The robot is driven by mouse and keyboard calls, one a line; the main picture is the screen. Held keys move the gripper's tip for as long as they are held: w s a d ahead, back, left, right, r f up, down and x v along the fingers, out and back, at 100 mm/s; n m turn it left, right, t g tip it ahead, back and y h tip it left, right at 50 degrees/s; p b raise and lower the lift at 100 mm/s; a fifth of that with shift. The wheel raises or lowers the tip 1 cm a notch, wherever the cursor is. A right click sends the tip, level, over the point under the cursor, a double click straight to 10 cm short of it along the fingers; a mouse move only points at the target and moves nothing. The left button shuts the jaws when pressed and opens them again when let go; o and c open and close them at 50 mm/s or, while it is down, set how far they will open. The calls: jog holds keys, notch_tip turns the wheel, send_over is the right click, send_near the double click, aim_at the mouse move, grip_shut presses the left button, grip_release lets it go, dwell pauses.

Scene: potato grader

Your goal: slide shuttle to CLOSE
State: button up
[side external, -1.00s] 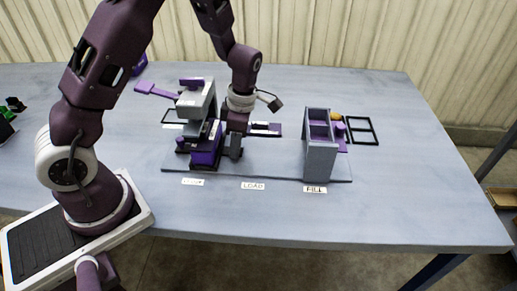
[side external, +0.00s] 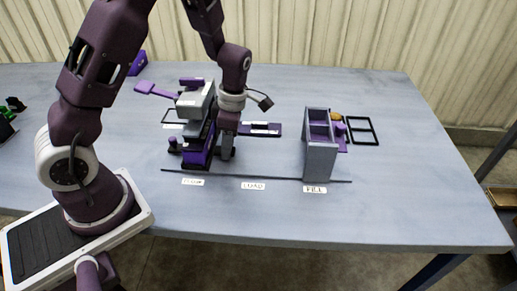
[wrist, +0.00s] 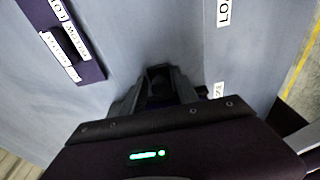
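The shuttle (side external: 198,156), a purple block with dark parts, sits under the grey press-like head (side external: 194,103) at the left, behind the CLOSE label (side external: 193,182). A small black knob (side external: 173,143) shows at its left side. My gripper (side external: 227,152) points down at the right side of the shuttle, close against it; contact is not clear. In the wrist view my gripper's fingers (wrist: 155,84) have something dark between or just beyond their tips. I cannot tell whether they grip it.
The LOAD label (side external: 253,186) and FILL label (side external: 315,189) lie to the right along a thin dark rail (side external: 270,180). A grey hopper frame (side external: 320,160) stands at FILL. A purple labelled plate (side external: 261,129) lies behind LOAD. Open table lies in front.

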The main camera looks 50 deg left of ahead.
jog(key=shift+r, duration=3.9)
jog(key=shift+r, duration=0.1)
